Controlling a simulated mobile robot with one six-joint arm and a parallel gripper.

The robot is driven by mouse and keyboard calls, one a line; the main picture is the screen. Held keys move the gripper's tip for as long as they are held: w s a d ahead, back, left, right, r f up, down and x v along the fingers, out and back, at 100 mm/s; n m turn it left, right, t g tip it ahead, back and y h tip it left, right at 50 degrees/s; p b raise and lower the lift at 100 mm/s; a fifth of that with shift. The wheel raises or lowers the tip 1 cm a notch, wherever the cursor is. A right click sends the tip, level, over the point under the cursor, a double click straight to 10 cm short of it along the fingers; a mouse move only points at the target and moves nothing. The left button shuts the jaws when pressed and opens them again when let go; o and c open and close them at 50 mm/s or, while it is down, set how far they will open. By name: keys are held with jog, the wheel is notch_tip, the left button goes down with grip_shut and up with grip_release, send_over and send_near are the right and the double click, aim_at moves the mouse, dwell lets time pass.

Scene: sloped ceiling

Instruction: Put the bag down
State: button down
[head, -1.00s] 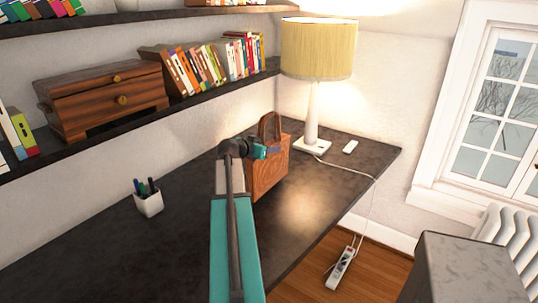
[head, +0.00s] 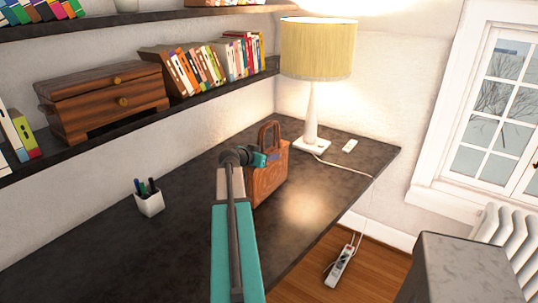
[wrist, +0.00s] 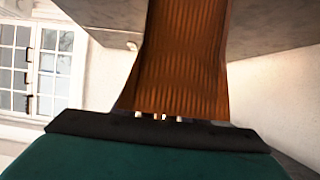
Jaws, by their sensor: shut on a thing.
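The brown bag (head: 271,182) has an upright loop handle and shows over the dark desk (head: 185,235) in the head view, left of the lamp. My gripper (head: 266,160) is at the bag's upper part and is shut on it. The arm hides part of the bag's left side. In the wrist view the bag's ribbed brown side (wrist: 185,60) fills the middle, right in front of my gripper. The bag looks upright. I cannot tell for sure whether its bottom touches the desk.
A lamp (head: 312,105) with a yellow shade stands behind the bag, with a small white object (head: 350,145) beside it. A white pen cup (head: 149,202) stands on the desk at left. Shelves with books and a wooden box (head: 105,98) hang above. The desk's right front part is clear.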

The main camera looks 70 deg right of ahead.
jog(key=c, duration=1.1)
grip_release()
jog(key=shift+r, duration=0.1)
jog(key=shift+w+a+r, duration=0.15)
jog(key=shift+a, duration=0.5)
jog(key=b+v, duration=0.2)
jog(key=v, duration=0.7)
jog(key=shift+a+r+b, duration=0.15)
jog(key=shift+b, duration=0.25)
jog(key=shift+w+a+r, duration=0.15)
jog(key=shift+a+r, duration=0.1)
jog(key=shift+a, duration=0.3)
jog(key=shift+r, duration=0.15)
